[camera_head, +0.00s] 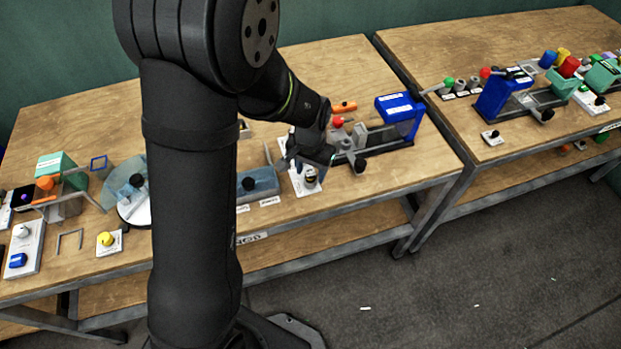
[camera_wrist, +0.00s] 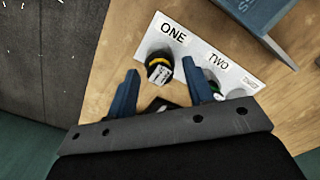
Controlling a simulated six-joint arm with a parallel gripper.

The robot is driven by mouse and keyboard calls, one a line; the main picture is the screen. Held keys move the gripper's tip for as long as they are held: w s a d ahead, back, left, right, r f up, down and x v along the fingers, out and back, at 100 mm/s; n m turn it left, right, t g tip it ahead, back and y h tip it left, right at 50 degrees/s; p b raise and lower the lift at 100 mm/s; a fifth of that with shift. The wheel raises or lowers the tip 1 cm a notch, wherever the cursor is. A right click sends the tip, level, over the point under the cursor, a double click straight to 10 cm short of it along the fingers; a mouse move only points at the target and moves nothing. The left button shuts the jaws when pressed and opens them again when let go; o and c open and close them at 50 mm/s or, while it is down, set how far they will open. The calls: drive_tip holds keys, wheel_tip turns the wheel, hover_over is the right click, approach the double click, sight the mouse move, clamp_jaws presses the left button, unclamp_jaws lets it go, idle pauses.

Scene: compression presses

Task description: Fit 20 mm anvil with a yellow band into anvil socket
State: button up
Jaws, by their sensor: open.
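The anvil with a yellow band (camera_wrist: 158,67) is dark with a white label on it. In the wrist view it stands at the ONE place of a white card (camera_wrist: 203,48). My gripper (camera_wrist: 160,74) is open, with its blue fingertips on either side of the anvil; I cannot tell whether they touch it. In the head view my gripper (camera_head: 311,158) is low over the card, and a dark anvil (camera_head: 311,175) shows below it. A press (camera_head: 404,108) with a blue body and grey parts stands just right of my gripper. I cannot make out the anvil socket.
A green-banded piece (camera_wrist: 211,88) at TWO is partly hidden by my right finger. A pale piece (camera_wrist: 238,94) stands beside it. A blue-grey fixture (camera_wrist: 258,15) lies beyond the card. A blue-grey block (camera_head: 258,184) is left of my gripper. The table's front edge is near.

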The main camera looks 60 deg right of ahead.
sight(310, 173)
drive_tip(key=c, duration=1)
drive_tip(key=shift+r, duration=0.1)
drive_tip(key=shift+r, duration=1.55)
drive_tip(key=shift+r, duration=1.9)
drive_tip(key=s+d+r, duration=0.1)
drive_tip(key=d, duration=0.4)
drive_tip(key=s+d+r, duration=0.1)
drive_tip(key=d, duration=0.4)
drive_tip(key=s+d+r, duration=0.1)
drive_tip(key=d, duration=0.4)
drive_tip(key=shift+s+d+r, duration=0.15)
drive_tip(key=shift+s+d, duration=0.15)
